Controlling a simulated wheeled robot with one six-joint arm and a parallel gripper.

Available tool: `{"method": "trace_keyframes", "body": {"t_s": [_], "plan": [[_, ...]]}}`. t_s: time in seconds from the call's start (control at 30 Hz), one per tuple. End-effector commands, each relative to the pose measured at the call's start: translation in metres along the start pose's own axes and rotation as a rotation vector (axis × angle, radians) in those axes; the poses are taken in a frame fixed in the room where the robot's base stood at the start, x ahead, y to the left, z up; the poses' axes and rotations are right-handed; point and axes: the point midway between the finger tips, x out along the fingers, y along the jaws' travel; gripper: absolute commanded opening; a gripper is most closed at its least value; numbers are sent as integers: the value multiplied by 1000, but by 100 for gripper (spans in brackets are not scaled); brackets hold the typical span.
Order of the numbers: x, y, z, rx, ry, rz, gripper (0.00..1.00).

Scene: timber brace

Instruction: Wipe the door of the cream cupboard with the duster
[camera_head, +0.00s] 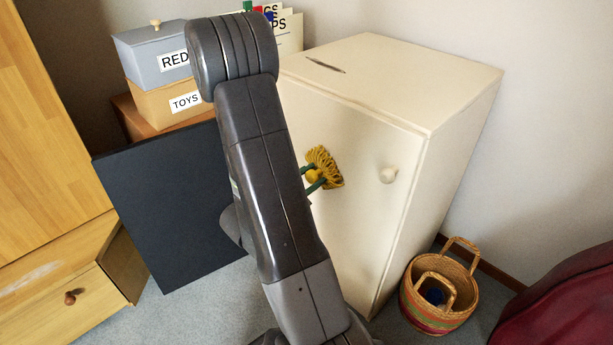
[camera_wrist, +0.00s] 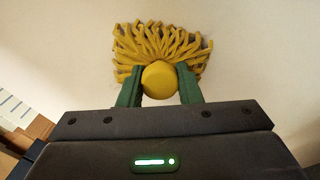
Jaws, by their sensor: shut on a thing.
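The duster (camera_head: 323,167) has yellow strands and a round yellow end. My gripper (camera_wrist: 159,88) has green fingers, shut on the yellow round part of the duster (camera_wrist: 160,45). The strands are splayed against the pale door surface in the wrist view and seem to touch it. My arm hides the door's left part.
A striped basket (camera_head: 440,291) stands on the floor right of the cupboard. A dark panel (camera_head: 175,205) and stacked boxes labelled RED (camera_head: 150,50) and TOYS (camera_head: 165,98) are at the left. A wooden drawer unit (camera_head: 65,290) is far left; dark red fabric (camera_head: 560,300) is at lower right.

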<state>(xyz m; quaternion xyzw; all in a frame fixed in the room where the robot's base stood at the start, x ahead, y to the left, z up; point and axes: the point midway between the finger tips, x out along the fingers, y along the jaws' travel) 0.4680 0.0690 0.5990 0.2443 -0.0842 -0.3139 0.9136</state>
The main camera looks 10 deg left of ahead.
Motion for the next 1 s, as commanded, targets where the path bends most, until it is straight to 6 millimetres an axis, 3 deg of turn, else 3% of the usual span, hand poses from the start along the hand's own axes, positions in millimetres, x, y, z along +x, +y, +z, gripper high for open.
{"method": "trace_keyframes", "body": {"t_s": [0.2, 0.57, 1.0], "plan": [[-1, -19, 9, 1, -2, -2, 13], [-1, -30, 16, 0, -1, -1, 13], [2, -59, 33, 0, -2, -4, 13]]}}
